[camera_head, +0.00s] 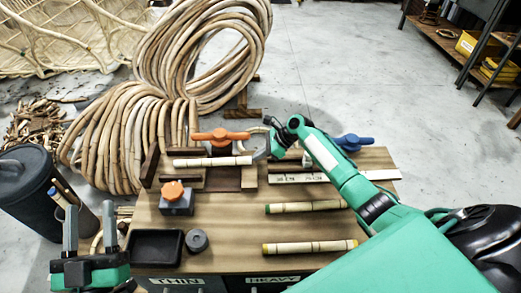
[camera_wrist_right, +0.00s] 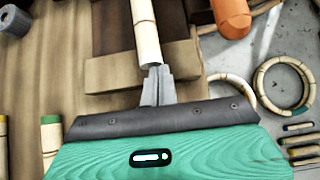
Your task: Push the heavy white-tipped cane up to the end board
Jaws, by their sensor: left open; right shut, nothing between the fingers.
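The white-tipped cane (camera_head: 212,161) lies level across the wooden jig on the workbench, below the orange handle. My right gripper (camera_wrist_right: 157,74) is shut and empty. Its fingertips are at the near end of the cane (camera_wrist_right: 146,34) in the right wrist view, seemingly against it. In the head view the wrist is at the cane's right end. My left gripper (camera_head: 89,226) is open and empty, left of the workbench front.
A green-tipped cane (camera_head: 306,206) and a yellow-tipped cane (camera_head: 310,247) lie on the bench (camera_head: 230,225). An orange-knobbed block (camera_head: 176,203), black tray (camera_head: 155,247) and dark round piece (camera_head: 196,240) are at left. A blue handle (camera_head: 353,142) and pale ruler (camera_head: 340,175) are at right.

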